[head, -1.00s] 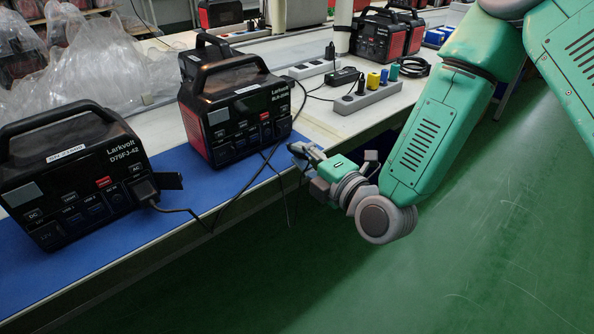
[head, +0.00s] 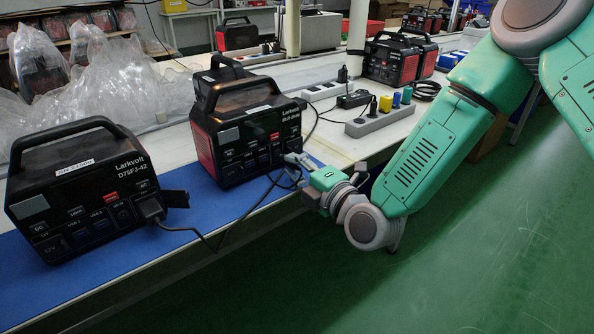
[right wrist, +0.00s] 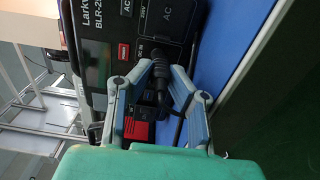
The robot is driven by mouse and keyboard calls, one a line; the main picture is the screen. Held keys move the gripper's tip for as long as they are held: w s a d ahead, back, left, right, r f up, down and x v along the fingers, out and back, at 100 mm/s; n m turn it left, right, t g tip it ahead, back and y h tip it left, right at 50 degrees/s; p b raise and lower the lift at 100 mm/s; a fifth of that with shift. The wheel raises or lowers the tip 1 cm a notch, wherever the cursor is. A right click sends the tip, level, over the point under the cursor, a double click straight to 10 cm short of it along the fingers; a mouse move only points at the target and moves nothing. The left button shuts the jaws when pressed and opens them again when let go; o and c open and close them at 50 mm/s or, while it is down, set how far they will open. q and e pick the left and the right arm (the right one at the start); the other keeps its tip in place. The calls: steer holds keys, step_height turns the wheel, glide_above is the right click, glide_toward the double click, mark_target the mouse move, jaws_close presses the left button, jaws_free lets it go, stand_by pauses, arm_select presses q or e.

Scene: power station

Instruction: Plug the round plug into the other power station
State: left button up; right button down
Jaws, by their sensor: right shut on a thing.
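The near power station (head: 85,195), black and marked D75FJ-42, stands on the left of the bench with a black plug (head: 150,208) in its front right. The other power station (head: 247,135), marked BLR, stands farther back with red sides. My right gripper (head: 292,166) is at this station's lower right front corner. In the right wrist view, my right gripper (right wrist: 162,72) is shut on the round black plug (right wrist: 158,67), whose tip is close to the DC IN label. I cannot tell whether the tip is in the socket. My left gripper is out of view.
A black cable (head: 222,247) loops over the blue mat's (head: 170,245) front edge. A grey power strip (head: 380,120) with coloured plugs lies right of the BLR station. Plastic bags (head: 110,95) lie behind. Green floor is open at the right.

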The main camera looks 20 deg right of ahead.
steer(key=shift+d, duration=0.15)
steer(key=shift+a+r, duration=0.25)
steer(key=shift+a, duration=0.45)
steer(key=shift+d, duration=0.3)
steer(key=shift+w+f, duration=0.1)
steer(key=shift+w, duration=0.15)
stand_by(0.5)
steer(key=shift+w, duration=0.3)
steer(key=shift+w+a, duration=0.15)
steer(key=shift+w, duration=0.1)
stand_by(0.5)
